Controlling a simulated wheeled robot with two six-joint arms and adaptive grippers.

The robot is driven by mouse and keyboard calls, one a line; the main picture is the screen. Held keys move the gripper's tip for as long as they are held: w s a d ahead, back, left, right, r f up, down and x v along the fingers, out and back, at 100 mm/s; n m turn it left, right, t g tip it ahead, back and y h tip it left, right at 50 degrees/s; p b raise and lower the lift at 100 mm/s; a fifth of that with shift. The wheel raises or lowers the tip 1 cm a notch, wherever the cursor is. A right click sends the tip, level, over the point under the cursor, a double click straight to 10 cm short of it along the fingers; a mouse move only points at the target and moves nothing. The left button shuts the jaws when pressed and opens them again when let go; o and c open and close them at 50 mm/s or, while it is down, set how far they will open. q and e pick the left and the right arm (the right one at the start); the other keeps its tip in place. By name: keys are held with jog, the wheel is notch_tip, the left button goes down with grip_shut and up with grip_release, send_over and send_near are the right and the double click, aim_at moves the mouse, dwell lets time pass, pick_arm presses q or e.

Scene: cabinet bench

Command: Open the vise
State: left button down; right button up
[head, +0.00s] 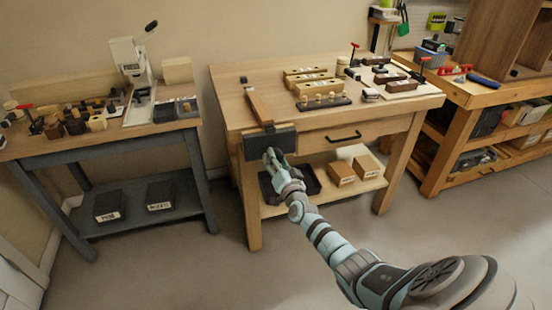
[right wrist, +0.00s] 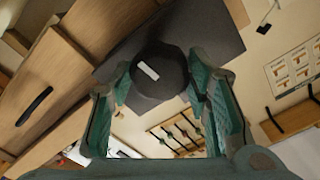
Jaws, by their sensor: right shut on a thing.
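The vise (head: 258,141) is a dark block on the front left edge of the middle wooden bench. In the right wrist view its dark plate (right wrist: 215,30) fills the top middle, with a round dark knob (right wrist: 172,62) carrying a white mark in front of it. My right gripper (head: 271,155) is at the vise's front face, and in the right wrist view (right wrist: 159,88) its two teal-padded fingers are on either side of the knob, shut on it. In the head view the gripper hides the knob. My left gripper is not in view.
The bench top (head: 232,100) holds wooden blocks and clamps, with a drawer handle (head: 343,137) right of the vise. A dark tray (head: 310,182) and two boxes sit on the lower shelf. A tool bench (head: 90,140) stands left; open floor lies in front.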

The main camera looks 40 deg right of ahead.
jog(key=n+p, duration=0.1)
jog(key=n, duration=0.3)
dwell(0.3)
jog(key=shift+s+n+p, duration=0.1)
jog(key=shift+n+p, duration=0.8)
jog(key=shift+n, duration=1.1)
